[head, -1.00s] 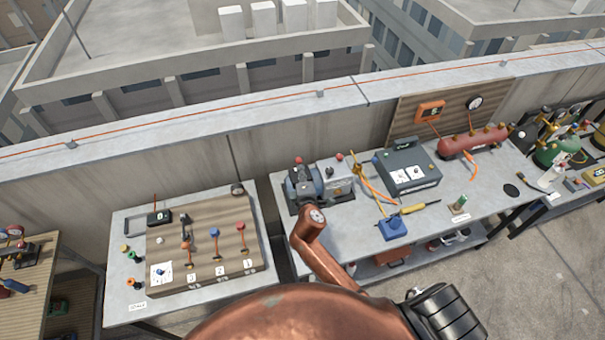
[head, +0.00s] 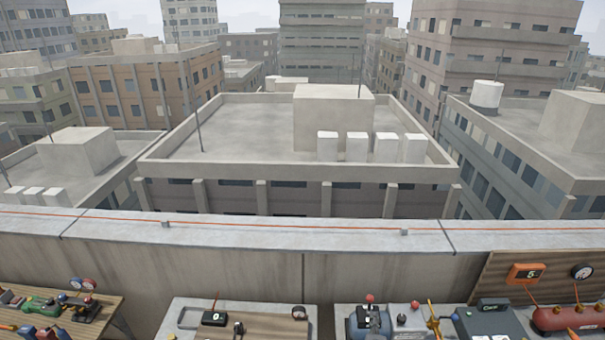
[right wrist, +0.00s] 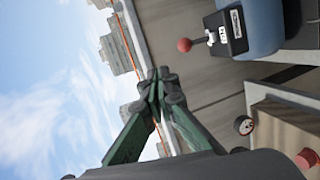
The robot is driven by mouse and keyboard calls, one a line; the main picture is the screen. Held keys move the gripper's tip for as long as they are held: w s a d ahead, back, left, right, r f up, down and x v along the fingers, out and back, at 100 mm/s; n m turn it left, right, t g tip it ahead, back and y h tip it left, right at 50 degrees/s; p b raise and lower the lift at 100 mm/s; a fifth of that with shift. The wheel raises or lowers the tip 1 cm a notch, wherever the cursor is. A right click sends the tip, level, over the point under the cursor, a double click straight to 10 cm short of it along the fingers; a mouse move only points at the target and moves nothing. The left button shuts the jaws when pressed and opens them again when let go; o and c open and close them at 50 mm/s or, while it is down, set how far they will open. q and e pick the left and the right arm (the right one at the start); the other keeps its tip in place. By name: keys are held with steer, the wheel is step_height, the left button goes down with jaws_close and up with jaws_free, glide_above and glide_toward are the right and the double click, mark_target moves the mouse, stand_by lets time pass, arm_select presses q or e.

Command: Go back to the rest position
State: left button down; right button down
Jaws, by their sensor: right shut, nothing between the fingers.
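My right gripper (right wrist: 160,82) shows in the right wrist view with its dark green fingers together and nothing between them. Beyond its tips are sky, distant buildings and the parapet. My left gripper is in neither view.
A bench with a wooden board and black meter (head: 214,318) stands lower middle. To the right are a dark grey device (head: 487,322) and a red tank (head: 570,318). A wooden table (head: 100,318) stands left. The concrete parapet (head: 230,262) runs behind them.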

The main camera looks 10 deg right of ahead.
steer(key=s+d+f+m+g, duration=0.3)
steer(key=s+d+f+m, duration=0.15)
steer(key=s, duration=0.35)
steer(key=s+d+f+m+g, duration=0.25)
steer(key=s+f+m, duration=0.2)
steer(key=s, duration=0.35)
steer(key=s+a+f+m+g+y, duration=0.1)
steer(key=s+f+m+g+y, duration=0.15)
steer(key=s, duration=0.75)
steer(key=s+f+m+g+y, duration=0.2)
steer(key=s+m, duration=0.1)
steer(key=s, duration=0.6)
step_height(320, 180, down, 40)
steer(key=s+a+g+b, duration=0.2)
steer(key=b, duration=0.7)
steer(key=s+f+b, duration=0.3)
steer(key=s+f, duration=0.6)
steer(key=f, duration=0.3)
steer(key=s+f+n+g+b, duration=0.1)
steer(key=s+f+b, duration=0.3)
steer(key=s+f, duration=0.6)
step_height(320, 180, down, 2)
steer(key=shift+s+d+f, duration=0.15)
steer(key=shift+d, duration=0.05)
